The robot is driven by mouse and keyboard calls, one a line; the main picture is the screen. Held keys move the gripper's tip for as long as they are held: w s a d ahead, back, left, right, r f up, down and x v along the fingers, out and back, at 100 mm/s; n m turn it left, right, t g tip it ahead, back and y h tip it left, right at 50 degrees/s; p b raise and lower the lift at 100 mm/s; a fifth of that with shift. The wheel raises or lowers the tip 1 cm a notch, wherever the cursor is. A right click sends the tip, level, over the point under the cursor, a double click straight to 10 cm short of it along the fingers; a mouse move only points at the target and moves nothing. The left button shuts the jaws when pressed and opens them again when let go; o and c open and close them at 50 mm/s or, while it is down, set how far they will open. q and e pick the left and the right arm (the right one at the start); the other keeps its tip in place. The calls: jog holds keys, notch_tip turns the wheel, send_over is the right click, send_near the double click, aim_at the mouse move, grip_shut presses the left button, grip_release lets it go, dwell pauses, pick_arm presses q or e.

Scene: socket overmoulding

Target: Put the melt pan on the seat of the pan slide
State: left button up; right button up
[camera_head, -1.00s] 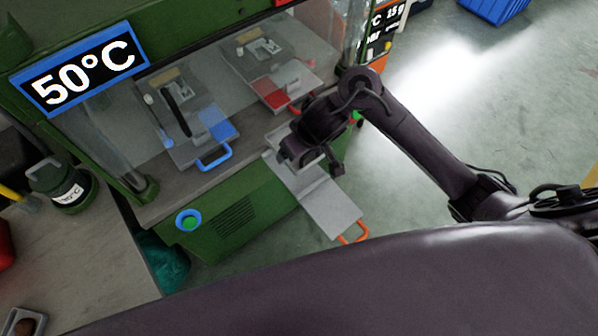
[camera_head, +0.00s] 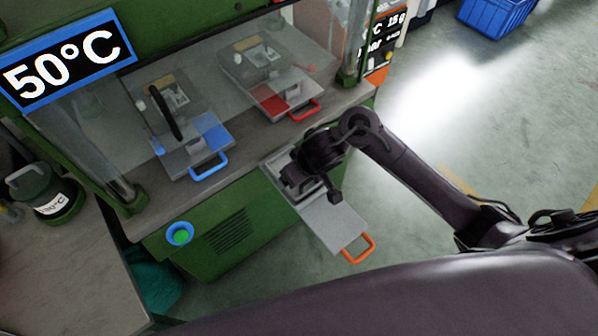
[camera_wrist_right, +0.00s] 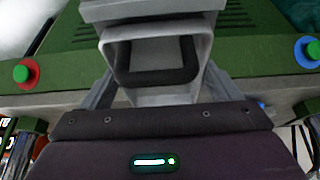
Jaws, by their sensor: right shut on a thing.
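The pan slide (camera_head: 338,226) is a grey plate with an orange loop handle (camera_head: 358,248), sticking out of the green machine's front in the head view. My right gripper (camera_head: 312,192) is over the slide's inner part and hides much of it, including most of the seat. In the right wrist view, a grey metal pan with a black loop handle (camera_wrist_right: 155,76), which I take as the melt pan (camera_wrist_right: 150,98), is at my right gripper, which is shut on it. Whether the pan touches the seat cannot be told. My left gripper is not in view.
The green machine (camera_head: 222,243) has a blue-handled slide (camera_head: 208,168) and a red-handled slide (camera_head: 303,110) behind a clear guard. A green button (camera_head: 180,235) is on its front. A dark canister (camera_head: 45,195) stands on the left. Open floor lies to the right.

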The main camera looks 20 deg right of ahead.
jog(key=o, duration=1)
jog(key=shift+f, duration=0.1)
jog(key=shift+c, duration=0.2)
jog(key=shift+r, duration=0.3)
jog(key=p+v, duration=0.8)
jog(key=v, duration=0.3)
jog(key=shift+r, duration=0.35)
jog(key=shift+s, duration=0.15)
